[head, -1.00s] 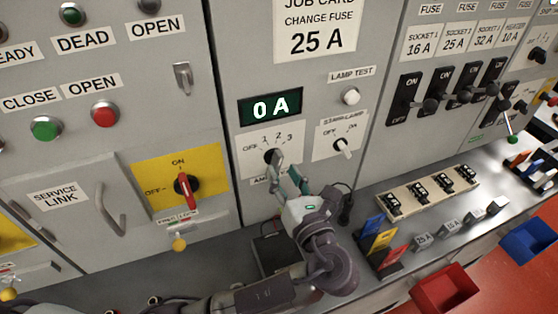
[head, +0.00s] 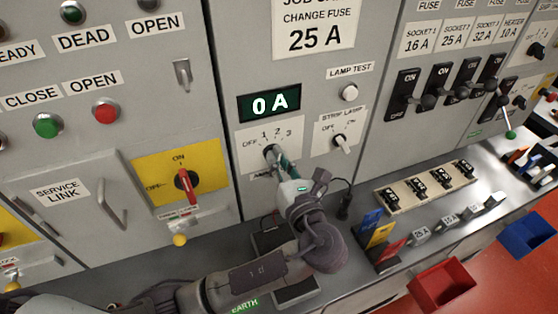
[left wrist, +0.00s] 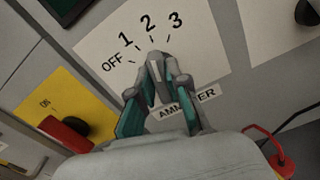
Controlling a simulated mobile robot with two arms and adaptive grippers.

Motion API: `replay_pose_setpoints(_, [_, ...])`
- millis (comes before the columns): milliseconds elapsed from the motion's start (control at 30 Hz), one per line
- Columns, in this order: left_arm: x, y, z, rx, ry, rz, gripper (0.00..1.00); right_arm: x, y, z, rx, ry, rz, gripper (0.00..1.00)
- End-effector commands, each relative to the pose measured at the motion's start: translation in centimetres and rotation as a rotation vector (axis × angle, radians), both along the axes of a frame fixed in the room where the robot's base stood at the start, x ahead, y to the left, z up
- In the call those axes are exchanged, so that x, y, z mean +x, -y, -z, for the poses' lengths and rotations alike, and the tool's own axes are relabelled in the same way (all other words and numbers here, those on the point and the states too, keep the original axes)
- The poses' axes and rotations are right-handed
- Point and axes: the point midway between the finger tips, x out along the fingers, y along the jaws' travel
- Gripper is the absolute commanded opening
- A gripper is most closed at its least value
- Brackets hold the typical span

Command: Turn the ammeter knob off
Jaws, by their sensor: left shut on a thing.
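The plate (left wrist: 195,50) shows there too. My right gripper is not in view.
The strip lamp knob (head: 341,141) and white lamp test button (head: 350,93) are to the right. A red-handled switch on a yellow plate (head: 153,161) is to the left. Below is a shelf with a fuse block (head: 398,204) and coloured cards (head: 380,235).

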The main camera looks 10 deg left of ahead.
Motion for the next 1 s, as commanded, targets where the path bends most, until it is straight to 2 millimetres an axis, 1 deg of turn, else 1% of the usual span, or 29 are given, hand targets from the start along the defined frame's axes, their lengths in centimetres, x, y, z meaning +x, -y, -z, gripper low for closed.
replay_pose_setpoints(167, [0.0,0.0,0.0,-0.014,0.007,-0.001,0.00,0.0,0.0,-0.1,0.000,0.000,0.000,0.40])
replay_pose_setpoints(367, [-0.1,0.0,0.0,-0.079,0.050,-0.001,0.00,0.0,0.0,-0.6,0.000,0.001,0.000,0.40])
replay_pose_setpoints(700, [-0.2,-0.1,0.1,-0.313,0.204,-0.001,0.00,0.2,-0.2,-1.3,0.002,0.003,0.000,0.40])
replay_pose_setpoints(1000, [-0.2,-0.2,0.3,-0.548,0.364,-0.001,0.00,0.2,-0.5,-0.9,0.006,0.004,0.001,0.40])
